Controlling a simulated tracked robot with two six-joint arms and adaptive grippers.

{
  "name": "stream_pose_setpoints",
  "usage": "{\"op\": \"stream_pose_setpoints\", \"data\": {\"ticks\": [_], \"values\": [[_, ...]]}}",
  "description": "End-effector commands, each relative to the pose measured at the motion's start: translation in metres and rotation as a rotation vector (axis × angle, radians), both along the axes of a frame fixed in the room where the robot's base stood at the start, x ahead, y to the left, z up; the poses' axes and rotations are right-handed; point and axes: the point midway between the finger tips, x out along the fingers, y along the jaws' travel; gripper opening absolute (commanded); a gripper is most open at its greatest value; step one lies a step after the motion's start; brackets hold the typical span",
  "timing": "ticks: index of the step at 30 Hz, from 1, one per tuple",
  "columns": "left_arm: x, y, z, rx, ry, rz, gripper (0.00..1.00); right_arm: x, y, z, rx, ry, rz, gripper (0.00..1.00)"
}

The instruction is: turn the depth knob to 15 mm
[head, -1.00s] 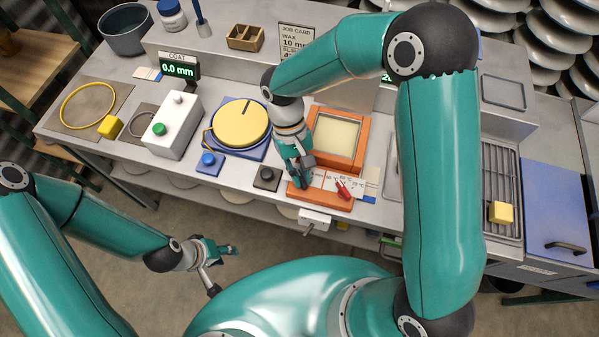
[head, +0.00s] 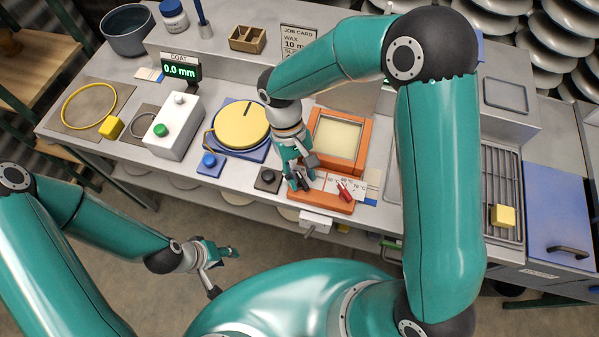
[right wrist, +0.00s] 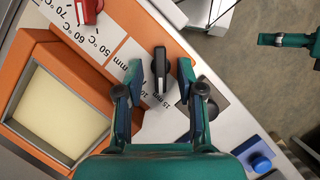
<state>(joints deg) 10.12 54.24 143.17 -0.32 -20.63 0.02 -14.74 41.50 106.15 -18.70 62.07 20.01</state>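The depth knob (right wrist: 160,68) is a black bar-shaped knob on the orange front strip of the wax unit, beside a white scale (right wrist: 132,62) with "mm", "10" and "15 mm" readable. Its exact setting cannot be read. My right gripper (right wrist: 161,74) is open, one finger on each side of the knob, with visible gaps. In the head view my right gripper (head: 300,185) hides most of the knob. My left gripper (head: 225,268) is open and empty, in front of the bench.
A red knob (head: 344,191) with a °C scale sits right of the depth knob. A black button box (head: 267,179) and blue button box (head: 210,163) stand to the left. The orange-framed wax basin (head: 338,138) lies behind. The coat display (head: 180,71) reads 0.0 mm.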

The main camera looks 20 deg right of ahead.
Motion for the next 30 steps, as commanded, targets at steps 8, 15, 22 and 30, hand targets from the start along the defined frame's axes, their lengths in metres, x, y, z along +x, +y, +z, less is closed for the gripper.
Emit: {"op": "stream_pose_setpoints", "data": {"ticks": [8,15,22,30], "values": [[0.000,0.000,0.000,0.000,0.000,0.000,0.40,0.001,0.000,0.003,-0.001,0.002,-0.001,0.38],[0.000,0.000,0.000,0.000,0.000,0.000,0.40,0.014,0.003,0.032,0.000,-0.001,-0.002,0.38],[0.000,0.000,0.000,0.000,0.000,0.000,0.40,0.032,0.007,0.075,0.001,-0.002,-0.001,0.38],[0.000,0.000,0.000,0.000,0.000,0.000,0.40,0.045,0.009,0.106,0.000,0.001,0.000,0.38]]}}
